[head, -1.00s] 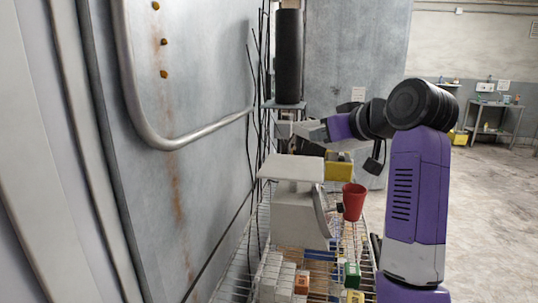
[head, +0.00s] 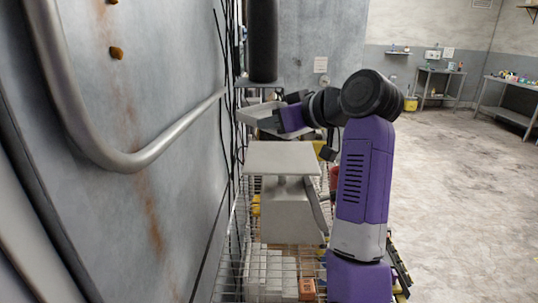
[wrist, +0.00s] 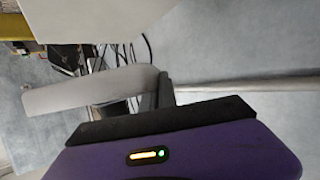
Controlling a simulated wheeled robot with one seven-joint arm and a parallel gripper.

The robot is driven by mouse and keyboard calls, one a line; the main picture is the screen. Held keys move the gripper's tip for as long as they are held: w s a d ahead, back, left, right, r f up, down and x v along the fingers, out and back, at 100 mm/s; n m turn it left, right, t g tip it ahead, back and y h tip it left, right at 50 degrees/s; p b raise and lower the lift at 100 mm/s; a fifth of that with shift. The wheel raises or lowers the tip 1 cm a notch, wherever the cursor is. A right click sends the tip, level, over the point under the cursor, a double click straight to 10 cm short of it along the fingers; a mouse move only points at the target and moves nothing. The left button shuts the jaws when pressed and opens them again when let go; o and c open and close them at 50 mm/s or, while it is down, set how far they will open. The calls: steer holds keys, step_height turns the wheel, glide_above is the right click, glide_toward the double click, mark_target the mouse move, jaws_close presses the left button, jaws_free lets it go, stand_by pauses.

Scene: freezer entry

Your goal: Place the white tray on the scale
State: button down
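The white tray (head: 258,117) is a shallow pale tray in the head view, held in the air behind and a little above the scale. My gripper (head: 282,120) meets the tray's right side and appears shut on it; the fingertips are largely hidden there. In the wrist view a pale grey rounded shape (wrist: 90,92), probably the tray, reaches left from a dark finger part. The scale (head: 288,214) is a grey body with a bare, flat square platform (head: 283,158), nearer to me than the tray. The tray and platform look apart.
The scale stands on a wire rack (head: 236,278) holding small boxes (head: 268,272). A red cup (head: 333,174) is partly hidden behind my arm. A metal door with a curved handle (head: 150,155) borders the left. A dark cylinder (head: 263,40) stands behind. Open floor (head: 460,200) lies right.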

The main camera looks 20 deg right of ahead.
mark_target(269, 169)
step_height(269, 169, down, 9)
steer(key=shift+r+p, duration=0.1)
steer(key=shift+p, duration=0.4)
steer(key=c, duration=2.1)
jaws_free()
steer(key=shift+f, duration=0.2)
steer(key=o, duration=0.4)
steer(key=shift+r, duration=0.1)
steer(key=shift+s+d+r, duration=0.1)
steer(key=b+v, duration=0.2)
steer(key=v, duration=0.9)
steer(key=shift+s+d+r, duration=0.1)
steer(key=shift+s+d, duration=0.05)
steer(key=shift+s, duration=0.2)
